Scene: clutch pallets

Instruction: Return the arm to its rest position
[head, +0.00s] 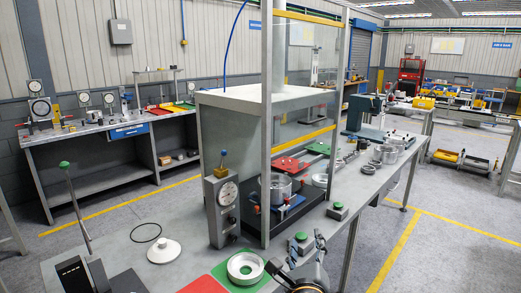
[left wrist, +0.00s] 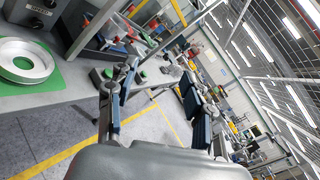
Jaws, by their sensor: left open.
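My left gripper (head: 297,252) shows at the bottom of the head view, right of centre, over the front edge of the workbench. In the left wrist view its two fingers (left wrist: 158,78) stand apart with nothing between them. The gripper is open and empty. A silver ring (head: 247,268) lies on a green mat (head: 270,279) to its left, apart from the fingers. The ring also shows at the left of the wrist view (left wrist: 42,62). My right gripper is not in view.
A framed press station with clear panels (head: 265,130) stands on the bench behind the gripper. A dial gauge stand (head: 221,208) and a white disc (head: 164,251) are left of it. A small box with a green button (head: 301,243) is close by. Open floor (head: 375,245) lies to the right.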

